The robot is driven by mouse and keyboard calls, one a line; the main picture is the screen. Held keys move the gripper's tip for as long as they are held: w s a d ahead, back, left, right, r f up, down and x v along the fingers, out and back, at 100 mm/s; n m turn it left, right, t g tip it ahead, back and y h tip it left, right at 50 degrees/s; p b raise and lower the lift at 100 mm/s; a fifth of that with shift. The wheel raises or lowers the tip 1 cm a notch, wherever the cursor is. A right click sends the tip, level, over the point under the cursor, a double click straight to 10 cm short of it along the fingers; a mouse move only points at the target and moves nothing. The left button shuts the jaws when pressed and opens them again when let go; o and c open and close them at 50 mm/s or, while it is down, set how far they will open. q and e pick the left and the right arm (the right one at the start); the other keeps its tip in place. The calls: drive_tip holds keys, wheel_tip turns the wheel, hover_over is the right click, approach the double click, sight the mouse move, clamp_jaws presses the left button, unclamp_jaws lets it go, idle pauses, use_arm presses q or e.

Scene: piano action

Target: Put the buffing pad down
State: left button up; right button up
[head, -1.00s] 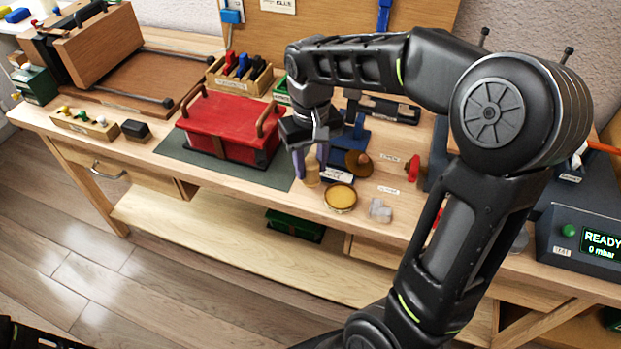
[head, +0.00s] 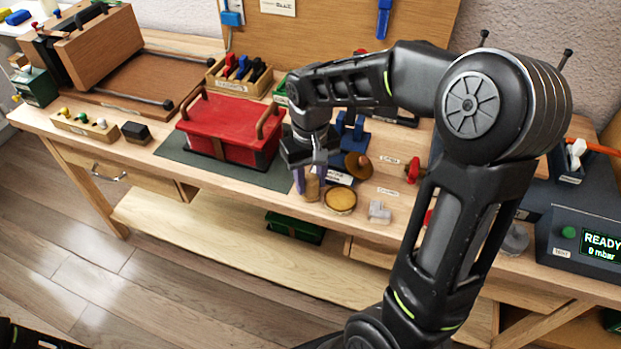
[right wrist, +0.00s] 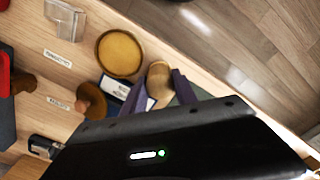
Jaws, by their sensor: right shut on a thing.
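The buffing pad, a small tan rounded piece (head: 312,187), is between the fingers of my right gripper (head: 308,178). In the right wrist view the pad (right wrist: 158,78) shows between the two purple-grey fingers (right wrist: 157,92), which are shut on it. It is low over the bench's front part, just left of a round tin with a yellow-brown top (head: 340,199). I cannot tell whether its underside touches the bench. My left gripper is not in view.
A red case (head: 230,130) on a dark mat (head: 190,160) stands left of the gripper. A brown knobbed piece (head: 358,165), a clear block (head: 379,211) and a white-and-blue label card (right wrist: 115,88) are close by. The bench's front edge is near.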

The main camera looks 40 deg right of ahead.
sight(310, 178)
drive_tip(key=shift+f, duration=0.2)
drive_tip(key=o, duration=1.2)
drive_tip(key=shift+r, duration=0.1)
drive_tip(key=shift+r, duration=0.1)
wheel_tip(310, 178, up, 12)
drive_tip(key=shift+r, duration=0.1)
